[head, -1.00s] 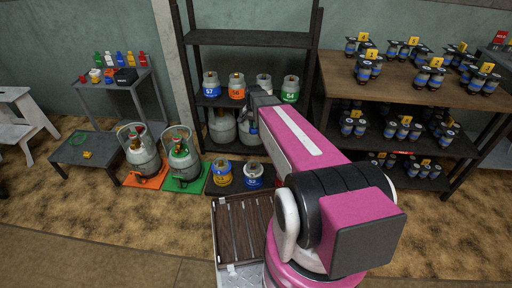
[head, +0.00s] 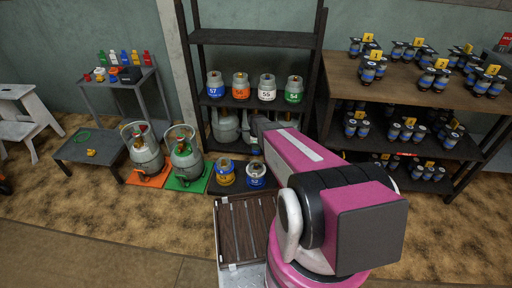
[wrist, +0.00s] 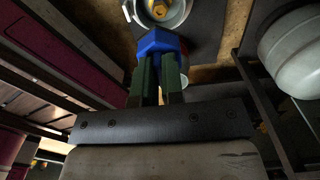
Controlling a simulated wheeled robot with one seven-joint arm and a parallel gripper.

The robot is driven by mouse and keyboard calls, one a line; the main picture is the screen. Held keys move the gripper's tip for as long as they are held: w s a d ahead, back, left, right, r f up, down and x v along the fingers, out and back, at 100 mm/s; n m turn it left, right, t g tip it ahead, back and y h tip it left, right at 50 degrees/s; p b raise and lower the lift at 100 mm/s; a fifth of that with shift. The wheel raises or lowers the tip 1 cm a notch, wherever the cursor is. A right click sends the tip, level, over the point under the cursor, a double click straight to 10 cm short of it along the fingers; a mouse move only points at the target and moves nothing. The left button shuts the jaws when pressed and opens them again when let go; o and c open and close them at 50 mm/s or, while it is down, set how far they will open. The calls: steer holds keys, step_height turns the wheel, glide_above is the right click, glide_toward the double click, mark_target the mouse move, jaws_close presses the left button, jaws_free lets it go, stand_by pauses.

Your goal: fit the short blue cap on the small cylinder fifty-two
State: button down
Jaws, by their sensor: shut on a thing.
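The small cylinder fifty-two (head: 256,182) has a blue band and stands upright on a low dark platform in front of the shelf. In the wrist view its round pale collar (wrist: 181,18) and brass valve (wrist: 159,11) show at the top. My gripper (wrist: 160,66) has green fingers shut on the short blue cap (wrist: 160,42). The cap is just in front of the collar in the wrist view and overlaps its near edge in the picture; I cannot tell if they touch. In the head view my arm mostly hides the gripper, close behind and above the cylinder.
Several small cylinders line the shelf (head: 222,101) above, with larger grey ones below. A large pale cylinder (wrist: 295,55) is close on the right in the wrist view. A slatted crate (head: 218,235) is in front.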

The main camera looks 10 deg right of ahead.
steer(key=shift+f, duration=0.1)
glide_above(256, 164)
steer(key=shift+w+f, duration=0.15)
steer(key=shift+f, duration=3.85)
steer(key=shift+f, duration=1.75)
steer(key=c, duration=1.2)
jaws_free()
steer(key=shift+o, duration=0.2)
step_height(256, 164, up, 11)
